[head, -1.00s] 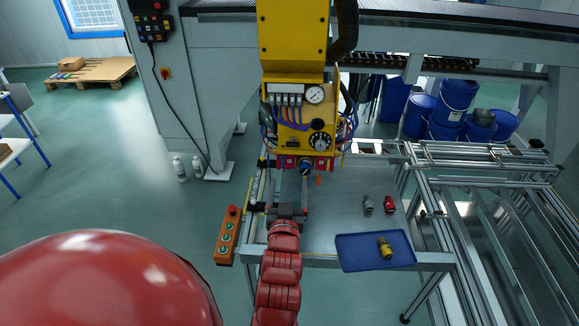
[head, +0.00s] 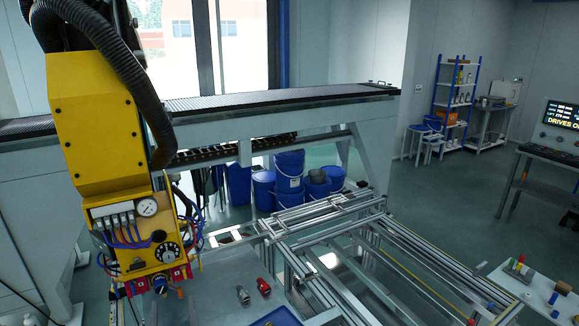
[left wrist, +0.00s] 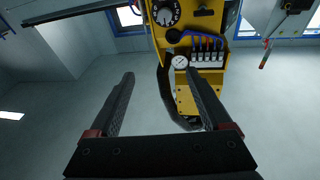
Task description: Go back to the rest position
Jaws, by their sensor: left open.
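My left gripper (left wrist: 160,76) is open, with its two dark fingers spread apart and nothing between them in the left wrist view. Beyond the fingers hangs the yellow machine head (left wrist: 192,100), with a gauge, a dial and a row of tubes. In the head view the same yellow machine head (head: 97,125) stands at the left, with a blue knob at its lower end. My left gripper is not clearly visible in the head view, at or below the bottom left edge. My right gripper is in neither current view.
A grey fitting (head: 243,295) and a red fitting (head: 263,286) lie on the metal table, beside a blue tray (head: 278,317) cut by the bottom edge. An aluminium frame (head: 330,225) extends right. Blue drums (head: 289,172) stand behind. Open floor lies at the right.

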